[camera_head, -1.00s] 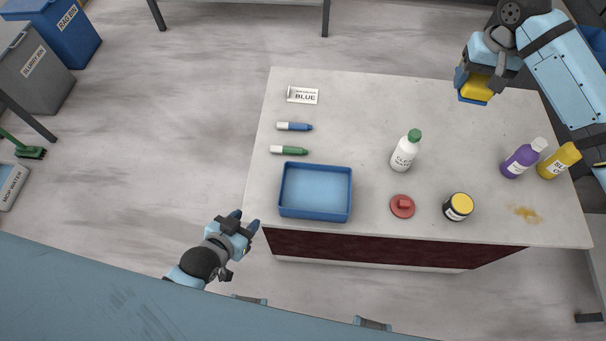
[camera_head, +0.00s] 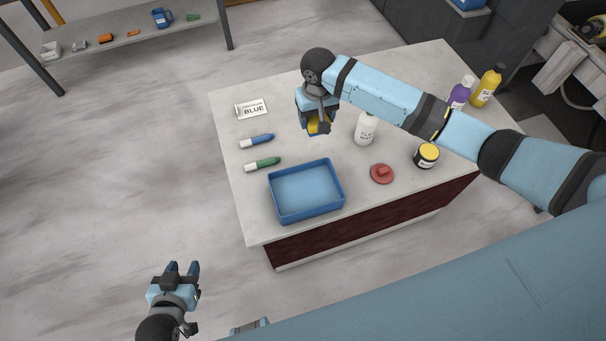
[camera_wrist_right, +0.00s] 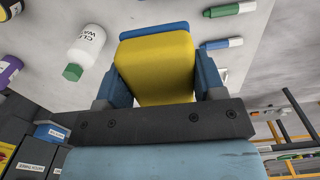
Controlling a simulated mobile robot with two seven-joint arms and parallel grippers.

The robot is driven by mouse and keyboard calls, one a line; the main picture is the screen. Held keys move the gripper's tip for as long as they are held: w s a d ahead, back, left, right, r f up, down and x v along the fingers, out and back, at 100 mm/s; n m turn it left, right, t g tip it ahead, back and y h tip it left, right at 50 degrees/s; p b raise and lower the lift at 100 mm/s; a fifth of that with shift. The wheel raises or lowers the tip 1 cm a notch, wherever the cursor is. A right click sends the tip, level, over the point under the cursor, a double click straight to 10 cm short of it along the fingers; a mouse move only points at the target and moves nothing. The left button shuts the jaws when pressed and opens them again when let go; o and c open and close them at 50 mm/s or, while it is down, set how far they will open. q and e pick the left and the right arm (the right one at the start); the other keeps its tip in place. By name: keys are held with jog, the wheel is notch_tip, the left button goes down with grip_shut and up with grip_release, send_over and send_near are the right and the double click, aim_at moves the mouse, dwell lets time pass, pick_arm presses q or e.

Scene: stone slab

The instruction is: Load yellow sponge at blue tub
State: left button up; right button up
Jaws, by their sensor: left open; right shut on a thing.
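The yellow sponge (camera_head: 318,124) with a blue layer is held by my right gripper (camera_head: 314,128), partly hidden by the gripper in the head view. In the right wrist view the sponge (camera_wrist_right: 155,68) sits between both fingers, its blue layer on the far side. My right gripper is above the slab, behind the blue tub and left of the white bottle. The blue tub (camera_head: 322,214) is an open, empty rectangular tray near the slab's front left. My left gripper (camera_head: 182,268) is open and empty, off the slab at lower left.
On the stone slab (camera_head: 225,130) are a BLUE label card (camera_head: 251,109), a blue marker (camera_head: 257,141) and a green marker (camera_head: 263,164). A white bottle (camera_head: 365,130), a red-brown disc (camera_head: 382,173), a yellow-lidded jar (camera_head: 427,155), and purple (camera_head: 459,93) and yellow (camera_head: 486,87) bottles stand right.

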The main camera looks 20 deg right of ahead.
jog(key=shift+n, duration=0.3)
jog(key=s+a+f, duration=0.1)
jog(key=s+f, duration=0.2)
jog(key=f, duration=0.1)
jog(key=s+a+f, duration=0.2)
jog(key=s+f, duration=0.1)
jog(key=f, duration=0.2)
jog(key=s+a+f+p, duration=0.1)
jog(key=s+a+f, duration=0.1)
jog(key=f, duration=0.3)
jog(key=shift+s+a, duration=0.1)
jog(key=shift+s, duration=0.8)
notch_tip(320, 180, down, 4)
jog(key=b, duration=0.3)
jog(key=shift+r+b, duration=0.25)
jog(key=shift+b, duration=0.15)
jog(key=shift+f+b, duration=0.65)
jog(key=shift+b, duration=0.1)
jog(key=shift+f, duration=0.15)
